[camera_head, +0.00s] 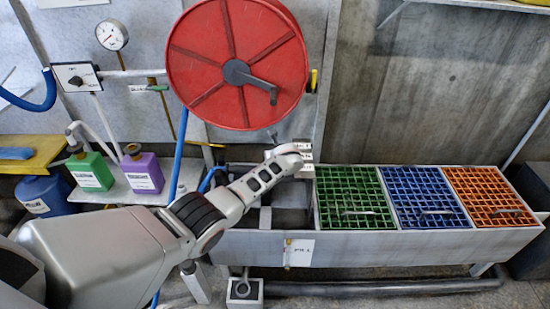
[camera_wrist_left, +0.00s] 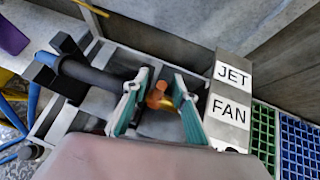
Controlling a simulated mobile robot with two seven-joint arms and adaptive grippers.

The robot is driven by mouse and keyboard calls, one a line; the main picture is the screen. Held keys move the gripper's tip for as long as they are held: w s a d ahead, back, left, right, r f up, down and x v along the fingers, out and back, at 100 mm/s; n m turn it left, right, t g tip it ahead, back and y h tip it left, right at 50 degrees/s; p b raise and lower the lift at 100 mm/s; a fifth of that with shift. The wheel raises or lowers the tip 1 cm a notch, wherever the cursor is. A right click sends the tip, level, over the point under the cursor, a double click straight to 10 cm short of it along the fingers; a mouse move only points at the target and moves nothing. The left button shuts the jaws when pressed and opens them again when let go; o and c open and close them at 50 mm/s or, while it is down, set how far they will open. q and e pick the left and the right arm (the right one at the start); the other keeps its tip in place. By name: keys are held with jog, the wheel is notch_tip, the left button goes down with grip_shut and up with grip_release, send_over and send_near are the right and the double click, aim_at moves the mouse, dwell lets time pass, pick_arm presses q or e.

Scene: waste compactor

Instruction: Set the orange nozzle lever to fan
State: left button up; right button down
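The orange nozzle lever (camera_wrist_left: 157,97) stands up between the fingers of my left gripper (camera_wrist_left: 160,82) in the left wrist view. The teal finger pads are spread on either side of it, and I cannot tell whether either one touches it. The dark nozzle body (camera_wrist_left: 92,73) lies to the left, and a brass part shows by the right finger. A plate labelled JET and FAN (camera_wrist_left: 230,103) is to the right of the lever. In the head view my left gripper (camera_head: 291,153) is over the trough and hides the lever. My right gripper is not in view.
Green (camera_head: 352,197), blue (camera_head: 424,197) and orange (camera_head: 488,196) grates cover the trough to the right. A red hose reel (camera_head: 237,40) hangs above the gripper. Green (camera_head: 90,170) and purple (camera_head: 142,172) bottles stand on a shelf at left.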

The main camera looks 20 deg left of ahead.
pick_arm(q)
jog(key=shift+d, duration=0.1)
jog(key=shift+v, duration=0.75)
jog(key=v, duration=1)
jog(key=shift+s+r, duration=0.2)
jog(key=s+f+n+h, duration=0.5)
jog(key=s+f+n, duration=0.8)
jog(key=s+f, duration=0.55)
jog(key=s+r+n+t+h+p, duration=0.1)
jog(key=s+r+n+h, duration=0.1)
jog(key=s+n, duration=1.1)
jog(key=s, duration=0.8)
jog(key=shift+t, duration=0.3)
